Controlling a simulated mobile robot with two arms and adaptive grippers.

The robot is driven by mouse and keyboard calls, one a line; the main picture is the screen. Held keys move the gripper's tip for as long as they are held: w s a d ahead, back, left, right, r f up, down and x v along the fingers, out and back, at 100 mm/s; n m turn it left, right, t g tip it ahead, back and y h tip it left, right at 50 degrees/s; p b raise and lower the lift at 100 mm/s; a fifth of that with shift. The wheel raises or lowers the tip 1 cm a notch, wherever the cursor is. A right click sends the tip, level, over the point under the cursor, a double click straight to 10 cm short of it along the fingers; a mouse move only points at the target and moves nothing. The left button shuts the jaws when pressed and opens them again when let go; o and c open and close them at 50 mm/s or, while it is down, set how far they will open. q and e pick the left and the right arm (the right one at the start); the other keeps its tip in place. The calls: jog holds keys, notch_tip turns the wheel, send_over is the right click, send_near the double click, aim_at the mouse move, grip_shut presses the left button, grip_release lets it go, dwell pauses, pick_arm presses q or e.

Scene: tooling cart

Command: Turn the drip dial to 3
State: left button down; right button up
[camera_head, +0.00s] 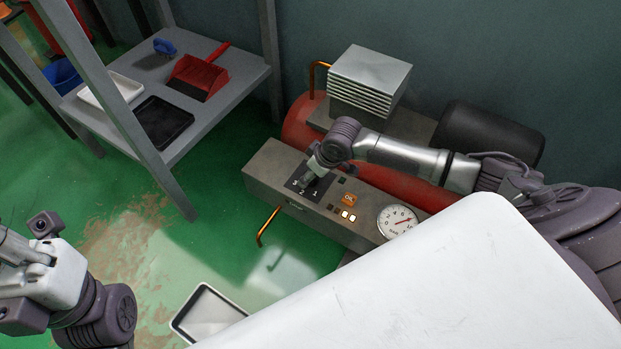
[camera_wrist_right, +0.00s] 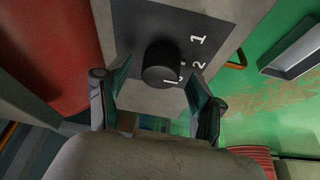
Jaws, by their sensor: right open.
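The drip dial (camera_wrist_right: 162,62) is a round black knob on a dark plate with white numbers, set in the grey panel (camera_head: 267,170). The 1 and 2 are readable beside it in the right wrist view, and the 3 shows in the head view. I cannot make out the dial's setting. My right gripper (camera_wrist_right: 159,75) is open, its fingertips on either side of the dial; I cannot tell whether they touch it. In the head view, the right gripper (camera_head: 311,177) covers the dial. My left arm shows at the left, but its fingers are not in view.
A copper pipe (camera_head: 268,226) sticks out in front. A red tank (camera_head: 302,122) lies behind. A white tray (camera_head: 207,312) is on the floor. A shelf (camera_head: 215,112) with a red dustpan stands left.

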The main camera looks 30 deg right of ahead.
jog(key=shift+w+a+f, duration=0.1)
jog(key=shift+w+f, duration=0.15)
jog(key=shift+f, duration=0.3)
